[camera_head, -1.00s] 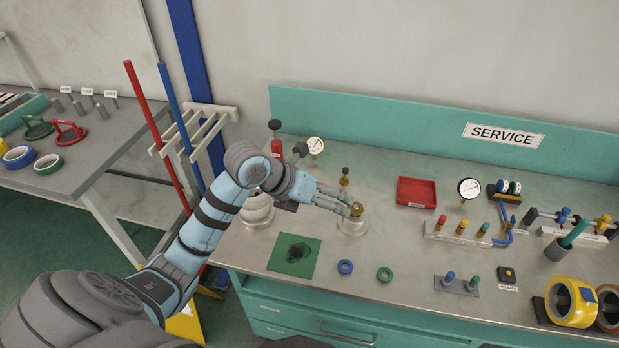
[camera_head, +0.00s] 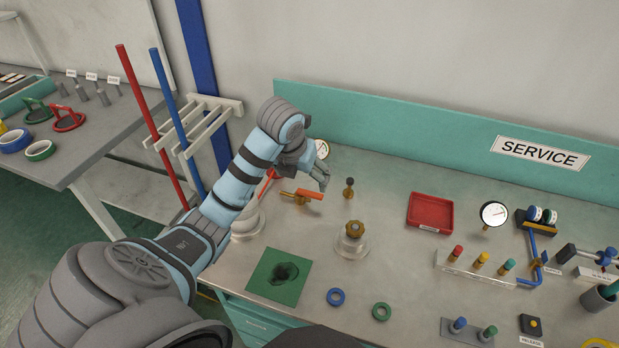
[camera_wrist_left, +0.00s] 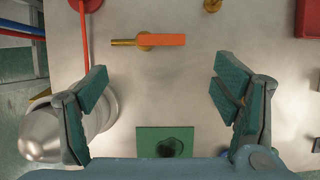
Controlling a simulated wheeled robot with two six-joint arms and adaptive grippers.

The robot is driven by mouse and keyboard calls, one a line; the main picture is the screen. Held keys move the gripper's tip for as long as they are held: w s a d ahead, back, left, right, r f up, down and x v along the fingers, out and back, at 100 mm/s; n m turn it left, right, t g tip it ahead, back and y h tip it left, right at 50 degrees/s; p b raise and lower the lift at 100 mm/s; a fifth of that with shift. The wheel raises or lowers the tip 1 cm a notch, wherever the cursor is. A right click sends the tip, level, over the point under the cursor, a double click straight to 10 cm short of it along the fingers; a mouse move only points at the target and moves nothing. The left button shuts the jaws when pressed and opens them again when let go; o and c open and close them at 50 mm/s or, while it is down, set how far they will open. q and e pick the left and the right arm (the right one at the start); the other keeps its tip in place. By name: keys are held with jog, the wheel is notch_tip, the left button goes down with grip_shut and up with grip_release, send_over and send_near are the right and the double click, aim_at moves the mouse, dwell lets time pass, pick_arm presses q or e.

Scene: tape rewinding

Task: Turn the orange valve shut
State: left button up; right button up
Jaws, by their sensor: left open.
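The orange valve handle (camera_head: 309,194) lies level on a brass fitting on the bench, just below my left gripper in the head view. In the left wrist view the orange handle (camera_wrist_left: 164,40) runs across the picture, pointing right, with its brass end to the left. My left gripper (camera_head: 321,178) is above the valve, apart from it. In the left wrist view the fingers of the left gripper (camera_wrist_left: 163,88) are wide apart and empty, with the handle beyond their tips. My right gripper is not in view.
A brass knob on a round base (camera_head: 353,232) stands right of the valve, and a small dark-topped fitting (camera_head: 348,188) behind it. A silver vessel (camera_wrist_left: 42,138) and red pipe (camera_wrist_left: 83,40) are left of the valve. A green mat (camera_head: 278,278) lies in front. A red tray (camera_head: 430,213) is further right.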

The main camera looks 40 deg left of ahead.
pick_arm(q)
jog(key=b, duration=0.4)
send_over(310, 193)
jog(key=s, duration=0.3)
notch_tip(310, 193, down, 6)
jog(key=shift+w+d+f, duration=0.15)
jog(key=shift+w+f, duration=0.85)
jog(key=shift+f, duration=0.25)
jog(key=shift+w+f, duration=0.1)
jog(key=shift+f, duration=0.2)
jog(key=c, duration=1.1)
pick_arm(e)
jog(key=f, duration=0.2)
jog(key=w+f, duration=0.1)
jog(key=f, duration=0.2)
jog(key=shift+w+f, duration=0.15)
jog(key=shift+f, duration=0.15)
